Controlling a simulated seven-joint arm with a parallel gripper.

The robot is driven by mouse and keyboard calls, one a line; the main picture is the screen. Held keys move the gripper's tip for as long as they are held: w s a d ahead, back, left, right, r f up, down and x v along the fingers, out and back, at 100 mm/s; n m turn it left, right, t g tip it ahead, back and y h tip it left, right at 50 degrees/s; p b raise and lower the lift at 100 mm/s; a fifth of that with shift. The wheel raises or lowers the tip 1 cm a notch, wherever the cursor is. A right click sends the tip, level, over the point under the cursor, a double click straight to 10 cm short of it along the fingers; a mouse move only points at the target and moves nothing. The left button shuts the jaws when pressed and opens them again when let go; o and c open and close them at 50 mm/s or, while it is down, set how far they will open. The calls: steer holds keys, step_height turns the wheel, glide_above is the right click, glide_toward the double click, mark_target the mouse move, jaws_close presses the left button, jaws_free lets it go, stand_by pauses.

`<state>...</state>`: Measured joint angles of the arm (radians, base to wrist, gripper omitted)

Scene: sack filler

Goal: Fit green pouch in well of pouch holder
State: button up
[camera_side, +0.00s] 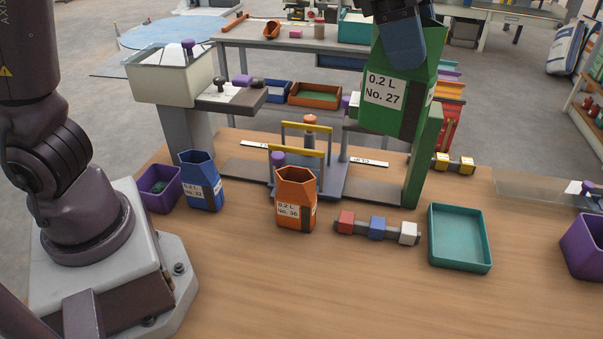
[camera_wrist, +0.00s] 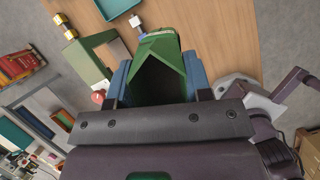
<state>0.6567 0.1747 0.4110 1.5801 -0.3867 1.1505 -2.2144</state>
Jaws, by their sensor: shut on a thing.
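The green pouch (camera_side: 380,122), labelled "0.2 L No. 27", hangs upright and high at the upper right of the side view. My gripper (camera_side: 404,52) is shut on its upper part; one blue finger shows across it. In the wrist view the pouch (camera_wrist: 158,48) sits between the two blue fingers, with its pointed open mouth towards the camera. A grey fixture with two yellow-topped frames (camera_side: 297,149) stands mid-table, left of and below the pouch. It looks like the pouch holder. Its well is largely hidden by the orange pouch (camera_side: 295,200) in front.
A blue pouch (camera_side: 201,182) and a purple bin (camera_side: 160,187) stand left. A rack of coloured cubes (camera_side: 377,228) and a teal tray (camera_side: 459,238) lie right. A green post (camera_side: 424,160) rises close below the held pouch. The front table is clear.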

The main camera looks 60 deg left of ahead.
steer(key=w+a+m+g+y, duration=0.2)
steer(key=a+m+g+y, duration=0.3)
steer(key=a+m, duration=2.2)
steer(key=m+y, duration=0.1)
steer(key=m, duration=0.4)
steer(key=shift+w+a+y, duration=0.15)
steer(key=shift+a+y, duration=0.15)
steer(key=shift+y, duration=0.1)
steer(key=shift+m, duration=0.4)
steer(key=f, duration=2.8)
steer(key=shift+a+f, duration=0.1)
steer(key=shift+a, duration=0.1)
steer(key=o, duration=0.7)
steer(key=shift+f, duration=0.15)
steer(key=shift+o, duration=1)
